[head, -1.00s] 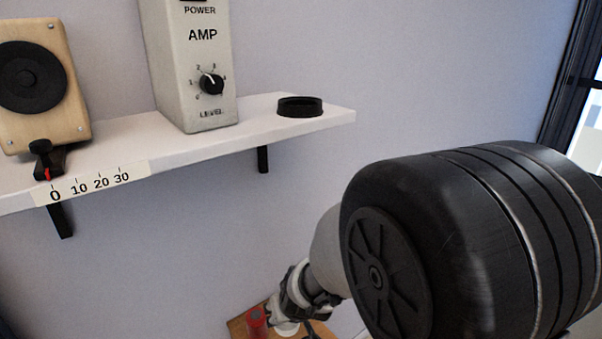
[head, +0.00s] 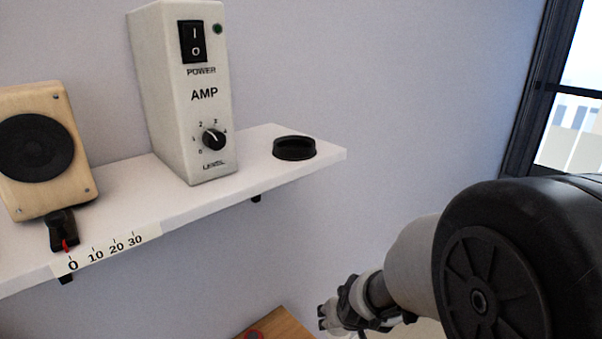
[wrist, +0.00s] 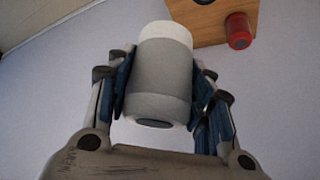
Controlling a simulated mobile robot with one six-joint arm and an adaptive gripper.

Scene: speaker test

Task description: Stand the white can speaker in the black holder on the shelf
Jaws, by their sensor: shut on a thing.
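The white can speaker (wrist: 160,75) fills the middle of the wrist view, a pale cylinder with a grey band and a dark end. My gripper (wrist: 160,85) is shut on it, with fingers on both its sides. In the head view my gripper (head: 335,318) is low in the picture, below and to the right of the shelf, and the speaker there is too small and covered to make out. The black holder (head: 294,149) is a shallow round ring near the right end of the white shelf (head: 255,190). It looks empty.
A white amp box (head: 185,100) stands on the shelf left of the holder. A wooden speaker (head: 85,165) and a black clip with a red mark (head: 63,232) are farther left. A wooden board (head: 280,325) lies below; the wrist view shows a red cylinder (wrist: 239,31) by it.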

